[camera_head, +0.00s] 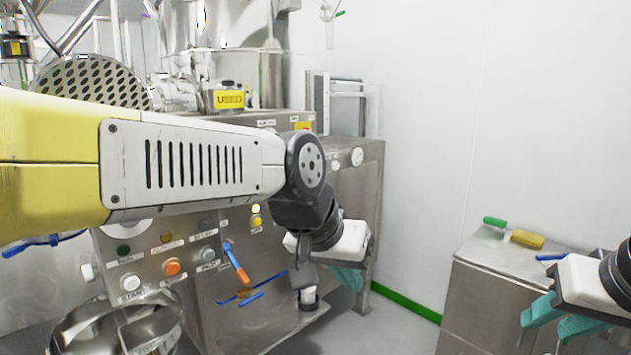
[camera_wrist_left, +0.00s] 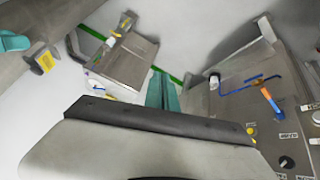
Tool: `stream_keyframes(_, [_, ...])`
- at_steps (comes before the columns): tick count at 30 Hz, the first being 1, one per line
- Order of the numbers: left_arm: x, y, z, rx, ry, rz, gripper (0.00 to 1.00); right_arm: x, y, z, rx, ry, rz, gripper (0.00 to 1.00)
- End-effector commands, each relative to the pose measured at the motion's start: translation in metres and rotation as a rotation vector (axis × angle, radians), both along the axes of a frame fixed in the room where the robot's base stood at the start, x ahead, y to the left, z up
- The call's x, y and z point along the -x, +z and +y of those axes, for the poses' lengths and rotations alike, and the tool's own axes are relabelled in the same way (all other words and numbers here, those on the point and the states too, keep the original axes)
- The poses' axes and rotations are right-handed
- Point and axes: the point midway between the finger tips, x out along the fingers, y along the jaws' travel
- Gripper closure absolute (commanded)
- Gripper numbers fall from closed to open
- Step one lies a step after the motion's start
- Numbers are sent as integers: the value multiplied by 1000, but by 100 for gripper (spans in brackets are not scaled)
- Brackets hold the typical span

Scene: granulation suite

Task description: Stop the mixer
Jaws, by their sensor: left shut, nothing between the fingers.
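The mixer's control panel (camera_head: 190,255) faces me on the steel machine. The label under the orange button is too small to read. My left gripper (camera_head: 348,279) is shut and empty, to the right of the panel's buttons and apart from them. Its teal fingers (camera_wrist_left: 160,92) are together in the left wrist view, where part of the panel (camera_wrist_left: 282,140) shows at right. My right gripper (camera_head: 560,318) is open and empty at far right.
A blue-and-orange handled tool (camera_head: 236,263) is on the machine front. A steel bowl (camera_head: 120,330) stands below the panel. A steel cabinet (camera_head: 490,280) with a green-and-yellow item (camera_head: 525,238) stands at right. My left arm crosses above the panel.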

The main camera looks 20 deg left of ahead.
Motion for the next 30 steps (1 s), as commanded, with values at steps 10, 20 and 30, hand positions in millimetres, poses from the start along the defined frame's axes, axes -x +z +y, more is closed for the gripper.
stream_keyframes(10, [-26, 6, 4, -17, 1, -44, 100, 0, 0, 0, 0, 0, 0, 64])
stream_keyframes(20, [-219, 35, 61, -210, 3, -415, 100, 0, 0, 0, 0, 0, 0, 64])
stream_keyframes(30, [-392, 17, 194, -599, 88, -835, 100, 0, 0, 0, 0, 0, 0, 64])
